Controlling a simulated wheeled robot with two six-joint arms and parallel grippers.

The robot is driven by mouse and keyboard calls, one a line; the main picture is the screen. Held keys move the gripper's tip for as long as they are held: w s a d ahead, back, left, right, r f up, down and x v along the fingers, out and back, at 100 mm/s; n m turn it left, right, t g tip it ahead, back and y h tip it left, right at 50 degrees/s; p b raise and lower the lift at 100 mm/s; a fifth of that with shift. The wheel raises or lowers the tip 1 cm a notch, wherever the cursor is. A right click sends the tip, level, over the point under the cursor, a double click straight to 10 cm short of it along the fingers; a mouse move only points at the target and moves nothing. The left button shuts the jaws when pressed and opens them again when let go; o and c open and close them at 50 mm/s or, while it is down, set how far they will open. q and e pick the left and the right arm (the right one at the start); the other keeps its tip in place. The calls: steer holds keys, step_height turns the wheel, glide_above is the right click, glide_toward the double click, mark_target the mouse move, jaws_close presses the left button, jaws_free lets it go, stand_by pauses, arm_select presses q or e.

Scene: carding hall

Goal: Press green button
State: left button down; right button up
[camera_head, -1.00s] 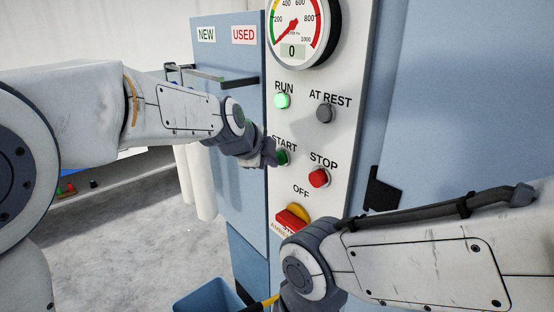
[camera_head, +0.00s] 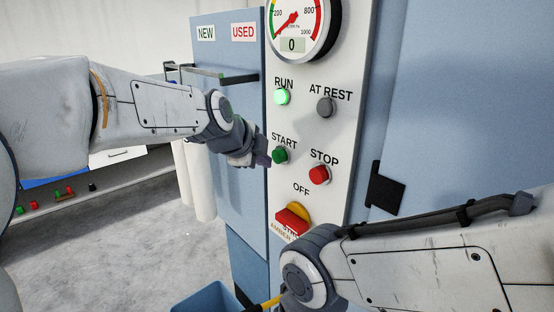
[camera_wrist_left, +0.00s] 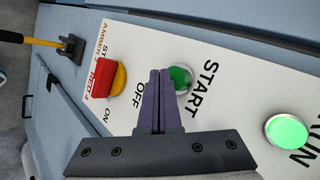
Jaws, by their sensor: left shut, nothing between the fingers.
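The green START button (camera_head: 280,156) sits on the white panel (camera_head: 335,130), above the OFF label and left of the red STOP button (camera_head: 319,174). My left gripper (camera_head: 264,159) is shut and empty, its tips just left of the green button in the head view. In the left wrist view the closed purple fingers (camera_wrist_left: 159,76) overlap the edge of the green button (camera_wrist_left: 183,78); I cannot tell whether they touch it. The round green RUN lamp (camera_head: 282,97) is lit. My right forearm shows at lower right, but its fingers are not visible.
The grey AT REST lamp (camera_head: 325,107) is unlit. A red and yellow switch (camera_head: 293,218) sits below OFF. The gauge (camera_head: 298,25) reads 0. A blue bin (camera_head: 205,300) stands low down. A yellow-handled tool (camera_wrist_left: 45,42) shows in the left wrist view.

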arm_select(q)
steer(key=s+a+b, duration=0.1)
steer(key=a+b, duration=0.1)
steer(key=s+a+b, duration=0.2)
steer(key=shift+b, duration=0.3)
stand_by(0.6)
steer(key=s+a+f+n+g+y+b, duration=0.1)
steer(key=s+f+n+g+y, duration=0.1)
steer(key=s+f+n+g, duration=0.2)
steer(key=s+a+f+n+g+y+b, duration=0.1)
steer(key=s+f+n+g, duration=0.3)
steer(key=s+f+n, duration=0.6)
steer(key=s+f, duration=0.5)
steer(key=s, duration=0.3)
steer(key=s+a+f+y, duration=0.1)
steer(key=s+f, duration=0.4)
steer(key=s, duration=0.3)
steer(key=shift+a+n, duration=0.2)
steer(key=shift+n, duration=0.1)
